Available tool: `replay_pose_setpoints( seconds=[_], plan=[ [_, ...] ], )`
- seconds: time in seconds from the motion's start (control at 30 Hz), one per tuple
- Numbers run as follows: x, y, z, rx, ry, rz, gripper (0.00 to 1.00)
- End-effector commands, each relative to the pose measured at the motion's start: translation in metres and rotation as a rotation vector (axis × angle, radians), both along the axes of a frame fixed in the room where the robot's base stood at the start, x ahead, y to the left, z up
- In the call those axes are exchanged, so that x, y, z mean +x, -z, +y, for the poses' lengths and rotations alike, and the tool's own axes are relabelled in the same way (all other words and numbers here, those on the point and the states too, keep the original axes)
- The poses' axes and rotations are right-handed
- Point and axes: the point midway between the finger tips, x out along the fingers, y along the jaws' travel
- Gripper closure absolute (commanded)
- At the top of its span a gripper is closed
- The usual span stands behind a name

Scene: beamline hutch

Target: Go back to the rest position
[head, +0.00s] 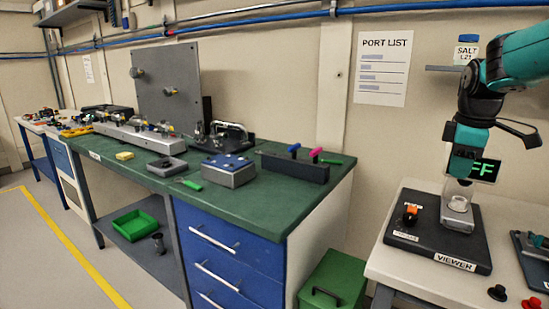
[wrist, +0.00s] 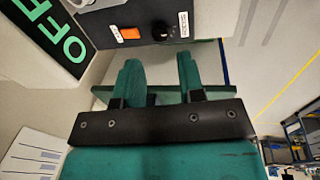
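My gripper (head: 461,172) hangs fingers down above the viewer (head: 425,240) at the right of the head view. In the wrist view my gripper (wrist: 157,62) has its two teal fingers apart, with nothing visible between them. A clear cylindrical piece (head: 457,210) stands on the viewer, just below the fingertips. I cannot tell whether they touch it. A dark display (head: 485,170) with green letters is partly hidden behind my gripper. The display (wrist: 48,35) reads OFF in the wrist view.
The viewer has an orange switch (wrist: 131,33) and a black knob (wrist: 161,31). The white table (head: 400,277) also bears red and black buttons. A green-topped bench (head: 255,200) with blue drawers stands left. A green box (head: 333,279) sits on the floor between them. Open floor lies at far left.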

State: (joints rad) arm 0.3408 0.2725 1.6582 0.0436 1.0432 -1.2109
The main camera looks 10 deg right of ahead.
Motion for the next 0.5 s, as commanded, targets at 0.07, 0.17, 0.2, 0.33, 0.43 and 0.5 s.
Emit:
replay_pose_setpoints(
  seconds=[0.07, 0.17, 0.2, 0.33, 0.43, 0.5],
  plan=[
    [-0.014, -0.011, 0.055, 0.045, -0.004, -0.014, 0.64],
    [-0.048, -0.014, 0.129, 0.127, 0.014, -0.021, 0.64],
    [-0.065, -0.014, 0.156, 0.164, 0.026, -0.018, 0.64],
    [-0.132, -0.012, 0.232, 0.284, 0.068, 0.022, 0.64],
    [-0.185, -0.007, 0.27, 0.362, 0.106, 0.073, 0.64],
    [-0.216, -0.004, 0.287, 0.402, 0.131, 0.11, 0.64]
  ],
)
